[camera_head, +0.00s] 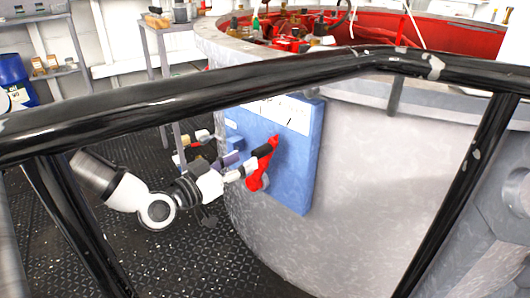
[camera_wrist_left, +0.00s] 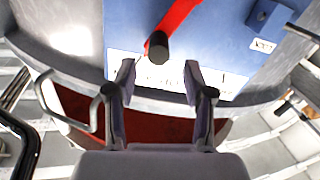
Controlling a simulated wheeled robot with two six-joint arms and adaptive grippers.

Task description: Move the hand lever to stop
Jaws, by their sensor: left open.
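The hand lever (camera_head: 261,166) is red with a black grip and sits on a blue panel (camera_head: 305,165) on the side of a large grey drum. In the head view the lever leans up and to the right from its pivot. A white label strip (camera_head: 287,111) runs along the panel's top; its text is too small to read. My left gripper (camera_head: 247,165) is open close to the lever. In the left wrist view the lever's dark grip end (camera_wrist_left: 158,46) lies just beyond the gap between the open fingers (camera_wrist_left: 160,82). Contact cannot be told. My right gripper is not in view.
A black rail (camera_head: 210,98) crosses in front of the drum, with posts going down at both sides. A small blue block (camera_head: 235,143) sticks out of the panel left of the lever. A blue barrel (camera_head: 14,80) stands far left. Dark studded floor (camera_head: 185,262) is open below.

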